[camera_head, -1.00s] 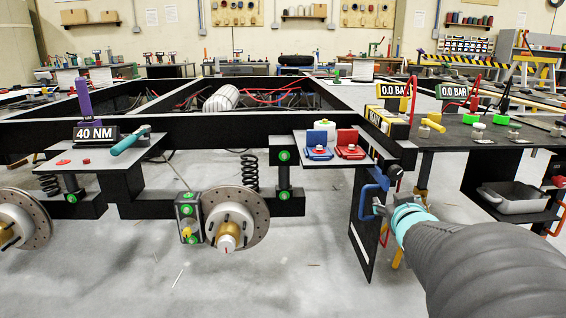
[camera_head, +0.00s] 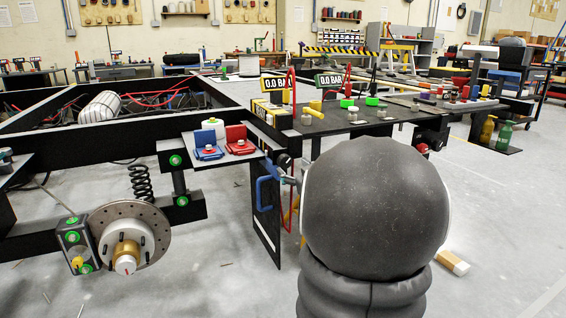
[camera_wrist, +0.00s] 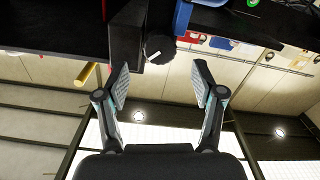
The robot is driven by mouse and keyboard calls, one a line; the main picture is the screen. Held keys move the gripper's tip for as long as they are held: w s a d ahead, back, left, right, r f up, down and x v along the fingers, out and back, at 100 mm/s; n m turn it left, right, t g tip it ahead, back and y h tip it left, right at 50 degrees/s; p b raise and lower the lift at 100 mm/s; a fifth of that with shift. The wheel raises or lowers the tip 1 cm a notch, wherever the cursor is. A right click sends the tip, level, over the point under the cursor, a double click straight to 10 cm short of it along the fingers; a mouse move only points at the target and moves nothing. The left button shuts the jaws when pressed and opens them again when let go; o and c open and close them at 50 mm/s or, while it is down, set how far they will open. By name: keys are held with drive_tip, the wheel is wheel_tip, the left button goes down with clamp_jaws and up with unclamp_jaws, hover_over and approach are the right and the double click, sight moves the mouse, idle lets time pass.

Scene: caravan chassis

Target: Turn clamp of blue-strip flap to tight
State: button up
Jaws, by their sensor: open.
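A black flap panel (camera_head: 266,222) hangs below the right end of the chassis in the head view, with a blue bent strip or handle (camera_head: 264,192) at its upper edge. A round black knob (camera_head: 284,161), which looks like the clamp, sits just above. In the wrist view the black knob (camera_wrist: 158,48) with a small pale mark lies ahead of my gripper (camera_wrist: 162,84), roughly centred between the fingers. A blue part (camera_wrist: 183,16) shows beside it. The fingers are spread and empty, apart from the knob. My own arm hides most of the gripper in the head view.
A red block (camera_head: 238,140) and a blue block (camera_head: 208,145) stand on the shelf left of the knob. A dark bench (camera_head: 385,115) with gauges is behind on the right. A yellow rod (camera_wrist: 86,75) is left of the fingers. The floor on the right is mostly clear.

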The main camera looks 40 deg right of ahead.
sight(286, 162)
drive_tip(key=shift+x, duration=3.15)
drive_tip(key=c, duration=1.2)
